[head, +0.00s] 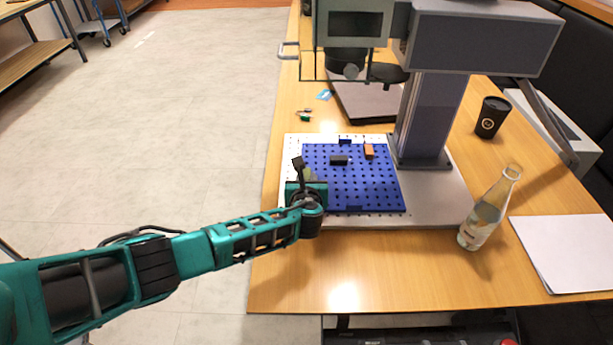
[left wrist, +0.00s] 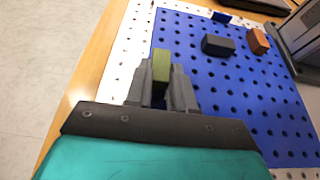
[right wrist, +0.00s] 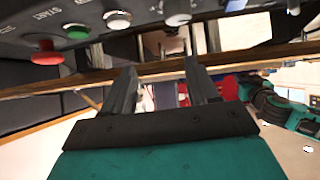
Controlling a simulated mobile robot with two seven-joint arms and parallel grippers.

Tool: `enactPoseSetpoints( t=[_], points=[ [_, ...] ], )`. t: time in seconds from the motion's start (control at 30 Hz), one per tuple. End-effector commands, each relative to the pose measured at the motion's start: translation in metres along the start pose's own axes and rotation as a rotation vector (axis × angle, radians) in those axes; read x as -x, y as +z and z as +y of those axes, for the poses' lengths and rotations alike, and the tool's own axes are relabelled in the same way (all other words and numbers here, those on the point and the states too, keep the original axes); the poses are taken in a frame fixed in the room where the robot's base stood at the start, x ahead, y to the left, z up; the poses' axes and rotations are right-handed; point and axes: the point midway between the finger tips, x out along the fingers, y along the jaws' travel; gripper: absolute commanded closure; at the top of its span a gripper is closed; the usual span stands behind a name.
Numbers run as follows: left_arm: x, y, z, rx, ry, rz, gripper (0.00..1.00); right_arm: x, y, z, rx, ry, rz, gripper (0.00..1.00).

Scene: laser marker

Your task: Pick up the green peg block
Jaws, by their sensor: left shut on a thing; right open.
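The green peg block (left wrist: 161,66) is olive green and stands between the fingers of my left gripper (left wrist: 161,88), which is shut on it. In the left wrist view the block is over the left edge of the blue pegboard (left wrist: 240,95); I cannot tell whether it touches the board. In the head view my left gripper (head: 300,172) is at the board's left side, and the block (head: 309,174) shows only in part behind it. My right gripper (right wrist: 163,85) is open and empty in the right wrist view, facing a dark panel edge with buttons.
A black block (head: 339,160), an orange block (head: 369,152) and a blue block (head: 345,141) are on the pegboard. The laser marker's column (head: 433,115) stands behind right. A glass bottle (head: 487,212), black cup (head: 492,117) and paper (head: 568,252) are at right. The front table strip is clear.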

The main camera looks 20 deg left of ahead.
Motion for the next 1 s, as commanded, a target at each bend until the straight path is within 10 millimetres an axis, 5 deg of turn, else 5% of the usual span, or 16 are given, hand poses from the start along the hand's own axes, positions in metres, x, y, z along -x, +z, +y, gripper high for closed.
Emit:
enactPoseSetpoints(
  t=[0.37, 0.57, 1.0],
  points=[
    [0.007, 0.018, 0.0, 0.002, 0.0, -0.002, 1.0, 0.005, -0.007, 0.0, 0.0, 0.0, -0.001, 0.41],
    [0.025, 0.062, 0.0, 0.003, -0.002, -0.004, 1.0, 0.017, -0.024, 0.001, 0.0, 0.0, -0.001, 0.41],
    [0.066, 0.161, 0.0, 0.002, -0.001, -0.004, 1.0, 0.014, -0.02, 0.0, 0.0, 0.0, -0.001, 0.41]
  ],
)
